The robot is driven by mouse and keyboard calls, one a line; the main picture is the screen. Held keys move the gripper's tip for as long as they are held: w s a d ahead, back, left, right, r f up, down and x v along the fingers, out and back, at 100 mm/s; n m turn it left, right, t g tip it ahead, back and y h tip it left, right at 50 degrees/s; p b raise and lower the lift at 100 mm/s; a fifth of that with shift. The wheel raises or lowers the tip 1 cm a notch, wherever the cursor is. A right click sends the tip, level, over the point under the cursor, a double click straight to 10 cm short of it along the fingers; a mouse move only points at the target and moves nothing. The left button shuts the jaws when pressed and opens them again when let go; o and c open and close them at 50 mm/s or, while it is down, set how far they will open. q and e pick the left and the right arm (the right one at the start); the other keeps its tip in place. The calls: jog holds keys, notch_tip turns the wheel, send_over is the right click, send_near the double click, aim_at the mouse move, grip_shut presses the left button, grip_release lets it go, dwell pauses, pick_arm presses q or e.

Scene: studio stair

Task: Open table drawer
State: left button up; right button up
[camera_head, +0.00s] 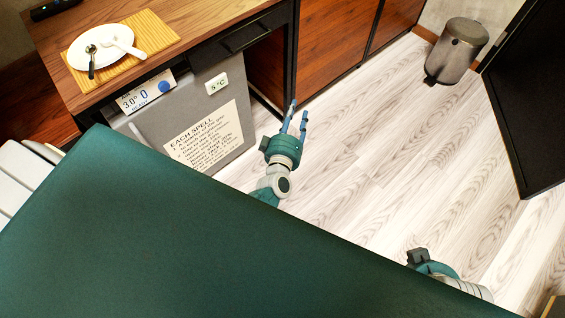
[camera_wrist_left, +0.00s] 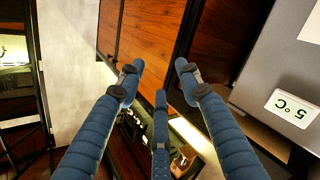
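The wooden table (camera_head: 205,18) stands at the upper left in the head view. A dark drawer front (camera_head: 245,38) sits just under its top near the right end, and it looks closed. My left gripper (camera_head: 297,112) is open and empty, with blue fingers spread, below and to the right of the drawer and apart from it. In the left wrist view the spread fingers of this gripper (camera_wrist_left: 158,78) hold nothing. I cannot make out the drawer there. Part of my right arm shows at the lower right of the head view; its fingers are not visible.
A grey cabinet (camera_head: 218,128) with signs stands under the table. A white plate (camera_head: 100,45) with utensils lies on a yellow mat (camera_head: 150,30). Wooden cabinets (camera_head: 335,45) stand to the right. A bin (camera_head: 455,50) stands farther off. The pale floor (camera_head: 390,150) between is clear.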

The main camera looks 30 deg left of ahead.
pick_arm(q)
jog(key=s+d+f+m+g+h+p, duration=0.2)
jog(key=s+f+m+g+p, duration=0.1)
jog(key=s+f, duration=0.5)
jog(key=s+d+f+m+g+h+p, duration=0.2)
jog(key=s+d+f+m+g+p, duration=0.1)
jog(key=s+f, duration=0.6)
jog(key=s+m+g+p, duration=0.1)
jog(key=s+m+p, duration=0.1)
jog(key=s, duration=0.1)
jog(key=shift+d+f+m+h, duration=0.15)
jog(key=shift+f+m+h, duration=0.05)
jog(key=shift+m+h, duration=0.1)
pick_arm(e)
notch_tip(320, 180, up, 8)
jog(key=shift+r, duration=0.25)
